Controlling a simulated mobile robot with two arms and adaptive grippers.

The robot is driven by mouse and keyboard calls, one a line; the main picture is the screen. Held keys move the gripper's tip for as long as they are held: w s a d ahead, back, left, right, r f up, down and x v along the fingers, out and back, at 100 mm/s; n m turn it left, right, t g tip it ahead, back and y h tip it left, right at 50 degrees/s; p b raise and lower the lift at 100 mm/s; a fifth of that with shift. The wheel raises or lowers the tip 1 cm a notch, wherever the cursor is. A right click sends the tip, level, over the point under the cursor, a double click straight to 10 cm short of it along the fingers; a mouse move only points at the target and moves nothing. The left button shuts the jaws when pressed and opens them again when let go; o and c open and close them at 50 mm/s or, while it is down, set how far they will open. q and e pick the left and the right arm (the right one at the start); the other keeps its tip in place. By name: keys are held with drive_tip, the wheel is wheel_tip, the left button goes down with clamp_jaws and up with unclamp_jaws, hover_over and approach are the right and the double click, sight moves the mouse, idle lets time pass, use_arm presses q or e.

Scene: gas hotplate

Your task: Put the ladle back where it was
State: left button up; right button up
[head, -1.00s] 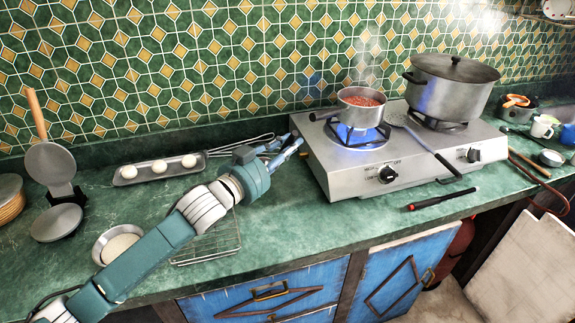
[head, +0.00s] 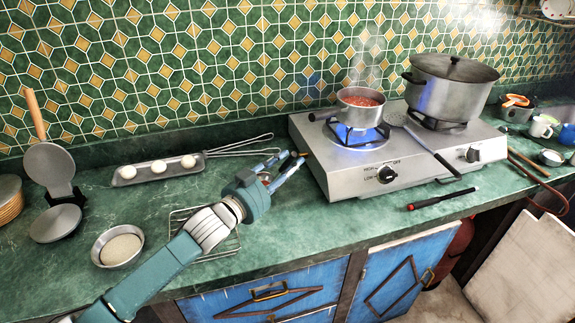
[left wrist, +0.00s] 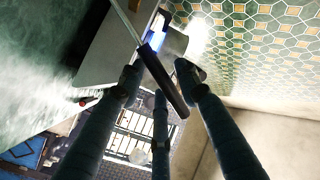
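A ladle-like utensil (head: 432,150) with a flat round head, metal shaft and black handle lies across the steel hotplate between the burners. Its head is beside the small pot and its handle slopes to the front edge. My left gripper (head: 291,160) is left of the hotplate, above the counter and apart from that utensil. In the left wrist view its fingers (left wrist: 158,78) stand apart, so it looks open. A black bar (left wrist: 165,78) with a metal shaft crosses the view between them. I cannot tell whether it touches them. My right gripper is not in view.
The small pot (head: 361,109) of red food sits over a lit blue flame. A large lidded pot (head: 450,85) is behind right. A black and red tool (head: 440,198) lies before the hotplate (head: 330,165). A tray (head: 135,176) with buns and a bowl (head: 110,257) are left.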

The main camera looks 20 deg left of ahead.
use_arm(q)
drive_tip(key=shift+r, duration=0.25)
drive_tip(key=b+v, duration=0.1)
drive_tip(key=v, duration=1.1)
drive_tip(key=shift+b, duration=0.3)
drive_tip(key=shift+f, duration=0.1)
